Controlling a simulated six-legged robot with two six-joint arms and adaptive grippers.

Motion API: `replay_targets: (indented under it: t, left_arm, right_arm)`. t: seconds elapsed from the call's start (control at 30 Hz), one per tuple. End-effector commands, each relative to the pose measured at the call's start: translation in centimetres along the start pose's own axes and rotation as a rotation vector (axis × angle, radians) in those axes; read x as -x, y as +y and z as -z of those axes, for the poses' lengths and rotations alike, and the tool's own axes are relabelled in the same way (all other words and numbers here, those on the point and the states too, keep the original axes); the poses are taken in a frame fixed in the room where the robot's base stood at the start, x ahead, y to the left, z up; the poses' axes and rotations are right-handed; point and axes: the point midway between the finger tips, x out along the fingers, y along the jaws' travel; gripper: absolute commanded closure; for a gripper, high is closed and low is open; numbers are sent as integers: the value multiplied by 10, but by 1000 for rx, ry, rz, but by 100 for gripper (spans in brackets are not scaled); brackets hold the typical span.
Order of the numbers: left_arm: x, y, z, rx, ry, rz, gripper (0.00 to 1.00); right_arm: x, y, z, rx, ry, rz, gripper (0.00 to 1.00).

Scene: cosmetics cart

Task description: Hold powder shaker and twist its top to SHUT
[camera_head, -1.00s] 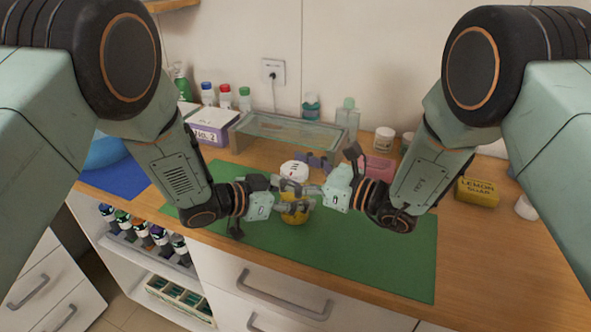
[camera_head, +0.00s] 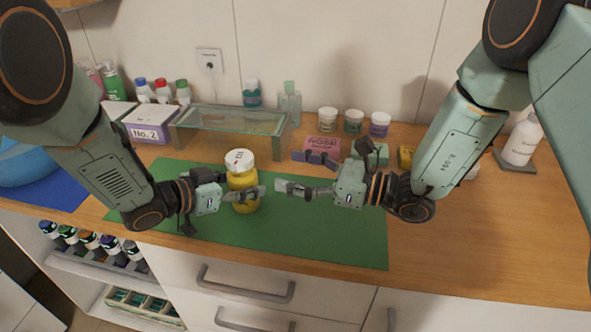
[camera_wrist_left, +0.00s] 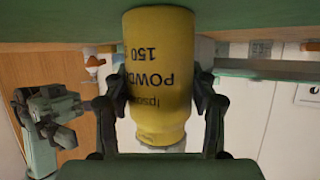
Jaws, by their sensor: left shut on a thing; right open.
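The powder shaker (camera_head: 242,178) is a yellow bottle with a white top (camera_head: 239,160) that bears small dark and red marks. It is upright over the green mat; I cannot tell whether its base touches the mat. My left gripper (camera_head: 246,194) is shut on the yellow body, below the top. The left wrist view shows the body (camera_wrist_left: 160,70) upside down with its printed text between both fingers; the top is mostly hidden there. My right gripper (camera_head: 294,188) is open and empty, just right of the shaker and apart from it.
The green mat (camera_head: 300,240) has free room in front and right. Behind stand a glass stand (camera_head: 225,122), bottles, small jars (camera_head: 328,119) and a pink soap (camera_head: 321,147). A white bottle (camera_head: 521,140) stands far right. The counter's front edge is close.

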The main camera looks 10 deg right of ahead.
Motion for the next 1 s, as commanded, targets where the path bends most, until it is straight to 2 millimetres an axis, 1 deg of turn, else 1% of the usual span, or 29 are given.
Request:
replay_targets:
  t: [0.33, 0.37, 0.63, 0.67, 1.0]
  left_arm:
    - [0, 0, 0, 0, 0, 0, 75]
    - [0, 0, 0, 0, 0, 0, 41]
    - [0, 0, 0, 0, 0, 0, 18]
    - [0, 0, 0, 0, 0, 0, 16]
    - [2, 0, 0, 1, 0, 1, 16]
  right_arm:
    - [0, 0, 0, 0, 0, 0, 25]
    - [0, 0, 0, 0, 0, 0, 25]
    - [0, 0, 0, -1, 0, 0, 25]
    - [0, 0, 0, 0, 0, 0, 25]
    - [0, 0, 0, -1, 0, -1, 25]
